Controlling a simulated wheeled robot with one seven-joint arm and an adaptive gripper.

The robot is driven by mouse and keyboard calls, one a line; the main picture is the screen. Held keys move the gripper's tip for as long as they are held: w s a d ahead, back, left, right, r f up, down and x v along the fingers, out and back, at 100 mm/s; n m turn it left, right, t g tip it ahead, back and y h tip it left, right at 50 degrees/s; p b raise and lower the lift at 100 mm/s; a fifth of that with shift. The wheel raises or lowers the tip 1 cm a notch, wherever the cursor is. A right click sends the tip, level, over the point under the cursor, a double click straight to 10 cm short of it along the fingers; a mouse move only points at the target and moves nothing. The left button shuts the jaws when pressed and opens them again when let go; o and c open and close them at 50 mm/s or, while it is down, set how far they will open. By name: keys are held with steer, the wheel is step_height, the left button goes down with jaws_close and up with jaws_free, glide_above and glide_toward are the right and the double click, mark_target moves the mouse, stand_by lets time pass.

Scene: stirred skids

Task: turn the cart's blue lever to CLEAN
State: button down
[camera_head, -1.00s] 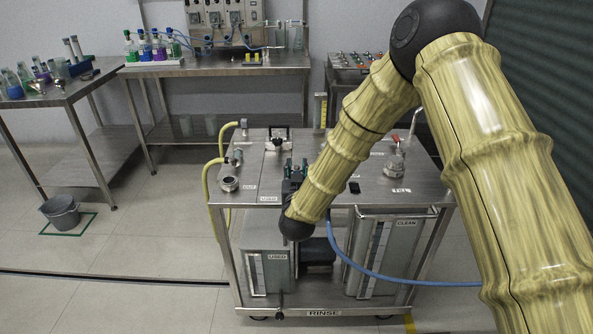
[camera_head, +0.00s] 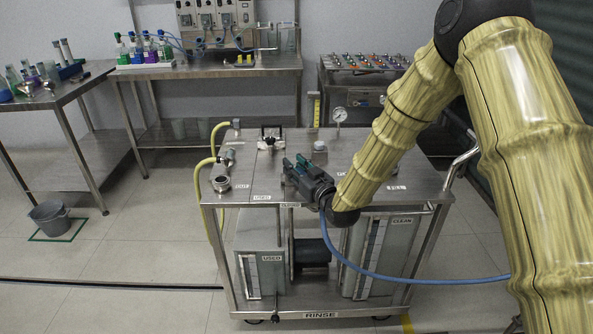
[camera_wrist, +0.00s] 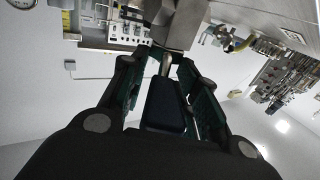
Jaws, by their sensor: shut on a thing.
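The steel cart (camera_head: 262,178) stands in the middle of the head view. My gripper (camera_head: 296,168) is at its front top edge, pointing up and left. In the wrist view my gripper (camera_wrist: 166,72) has its green-padded fingers closed about a dark blue lever grip (camera_wrist: 165,105), with a metal stem beyond it. In the head view the gripper hides the lever. A USED label (camera_head: 262,197) is on the cart top, left of the gripper. The label under the gripper is partly covered, so I cannot read the lever's setting.
A blue hose (camera_head: 420,280) runs from the cart front to the right. A yellow hose (camera_head: 199,185) hangs at the cart's left. USED (camera_head: 262,275) and CLEAN (camera_head: 385,255) tanks sit below. A grey bucket (camera_head: 50,218) stands on the floor at left. Front floor is clear.

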steer(key=shift+w+d+n+g+y, duration=0.1)
steer(key=shift+d+n+g+y, duration=0.05)
steer(key=shift+n+g+y, duration=0.55)
steer(key=shift+y, duration=0.3)
steer(key=c, duration=1.3)
jaws_free()
steer(key=shift+c, duration=0.2)
steer(key=shift+d, duration=0.1)
steer(key=v, duration=1.2)
